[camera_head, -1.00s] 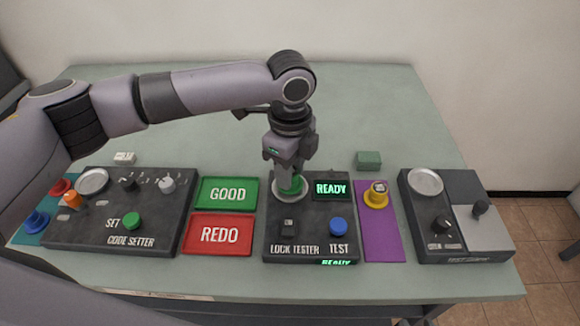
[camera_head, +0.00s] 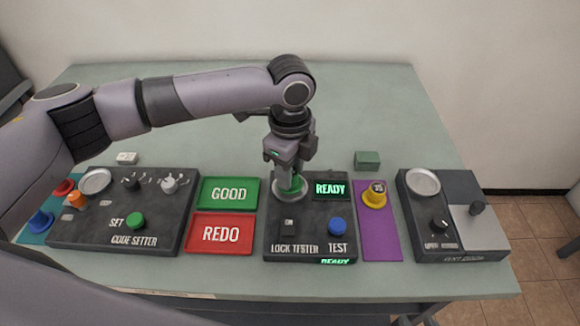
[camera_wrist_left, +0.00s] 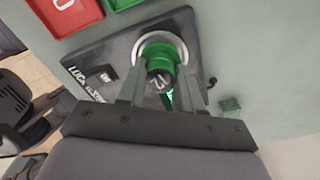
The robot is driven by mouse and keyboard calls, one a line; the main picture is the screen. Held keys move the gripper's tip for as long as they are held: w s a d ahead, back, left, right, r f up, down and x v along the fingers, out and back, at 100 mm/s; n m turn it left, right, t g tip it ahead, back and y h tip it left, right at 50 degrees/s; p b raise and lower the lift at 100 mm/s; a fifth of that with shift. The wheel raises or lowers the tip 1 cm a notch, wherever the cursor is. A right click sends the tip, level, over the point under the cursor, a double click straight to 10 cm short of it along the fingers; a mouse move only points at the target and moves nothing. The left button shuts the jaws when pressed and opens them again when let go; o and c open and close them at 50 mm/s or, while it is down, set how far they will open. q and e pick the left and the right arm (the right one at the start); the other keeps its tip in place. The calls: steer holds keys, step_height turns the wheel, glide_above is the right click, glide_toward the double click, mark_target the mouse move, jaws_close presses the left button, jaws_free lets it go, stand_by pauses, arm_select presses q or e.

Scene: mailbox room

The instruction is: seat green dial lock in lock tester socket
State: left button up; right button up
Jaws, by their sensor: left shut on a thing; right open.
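The green dial lock (camera_wrist_left: 158,56) is between the fingers of my left gripper (camera_head: 290,178), which is shut on it. In the left wrist view its dark top shows a white number. The lock is at the round metal-rimmed socket (camera_head: 277,196) of the dark lock tester (camera_head: 310,222); the ring surrounds its base in the wrist view. I cannot tell whether it is fully down. The tester's screen (camera_head: 330,189) reads READY, and a blue TEST button (camera_head: 337,226) is at its front right. My right gripper is not in view.
The green GOOD tray (camera_head: 228,194) and red REDO tray (camera_head: 219,234) lie left of the tester. The code setter (camera_head: 120,215) is further left. A yellow dial lock (camera_head: 374,196) stands on a purple mat (camera_head: 379,240) to the right, before another dark device (camera_head: 424,220). The table's back is mostly clear.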

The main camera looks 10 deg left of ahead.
arm_select(q)
steer(key=shift+f, duration=0.4)
steer(key=shift+f, duration=0.3)
stand_by(0.3)
steer(key=shift+p, duration=0.6)
steer(key=o, duration=1.4)
steer(key=shift+f, duration=0.1)
steer(key=shift+c, duration=0.2)
